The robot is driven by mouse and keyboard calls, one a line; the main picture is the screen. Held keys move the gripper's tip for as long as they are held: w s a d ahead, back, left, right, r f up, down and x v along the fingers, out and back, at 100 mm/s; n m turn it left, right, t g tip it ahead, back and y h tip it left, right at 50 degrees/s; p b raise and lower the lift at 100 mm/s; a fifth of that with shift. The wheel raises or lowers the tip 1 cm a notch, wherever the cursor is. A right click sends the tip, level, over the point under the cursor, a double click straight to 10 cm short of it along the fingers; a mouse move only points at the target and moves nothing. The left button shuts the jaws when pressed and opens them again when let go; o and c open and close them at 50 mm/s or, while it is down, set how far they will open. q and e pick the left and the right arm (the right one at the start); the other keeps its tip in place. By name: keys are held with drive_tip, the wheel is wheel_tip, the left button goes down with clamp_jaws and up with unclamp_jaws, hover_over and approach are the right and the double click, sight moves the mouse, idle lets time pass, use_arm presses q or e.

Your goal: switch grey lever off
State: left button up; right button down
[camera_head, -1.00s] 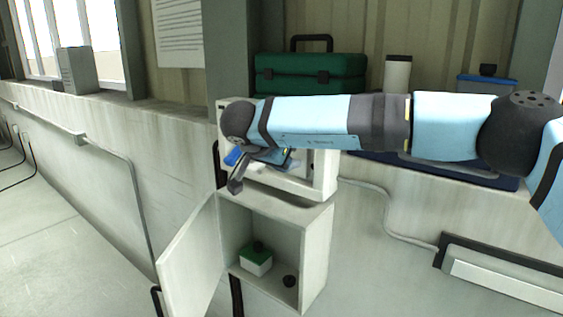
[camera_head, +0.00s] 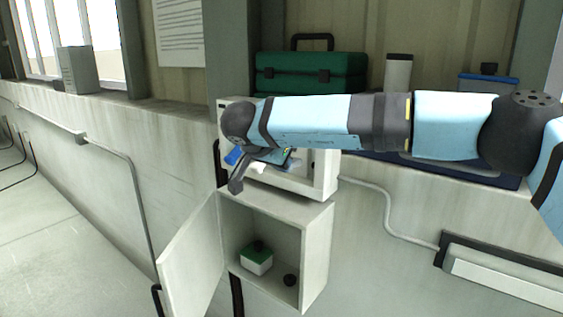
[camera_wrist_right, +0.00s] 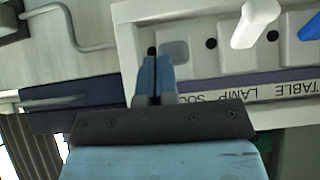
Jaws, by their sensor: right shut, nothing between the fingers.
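A pale panel box (camera_head: 325,170) is on the wall, partly hidden behind my right arm. In the right wrist view its face (camera_wrist_right: 205,75) shows a white lever (camera_wrist_right: 256,22), part of a blue lever (camera_wrist_right: 309,27) and a flat grey rounded patch (camera_wrist_right: 175,51). I cannot tell whether this patch is the grey lever or whether my fingers hide it. My right gripper (camera_wrist_right: 155,62) is shut and empty, its blue fingertips just left of the patch. Contact cannot be told. The blue lever also shows in the head view (camera_head: 233,157). My left gripper is out of view.
Below the panel, an open cabinet (camera_head: 317,255) has its door (camera_head: 190,260) swung left and holds a green-topped box (camera_head: 256,262). A green case (camera_head: 310,75), a pale cylinder (camera_head: 397,76) and a blue-lidded container (camera_head: 487,84) stand behind my arm.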

drive_tip(key=shift+f, duration=0.3)
drive_tip(key=shift+w+d+f, duration=0.1)
drive_tip(key=shift+w+f, duration=0.1)
idle(0.3)
drive_tip(key=shift+s+r+p, duration=0.1)
drive_tip(key=shift+r+p, duration=0.2)
drive_tip(key=shift+r, duration=0.6)
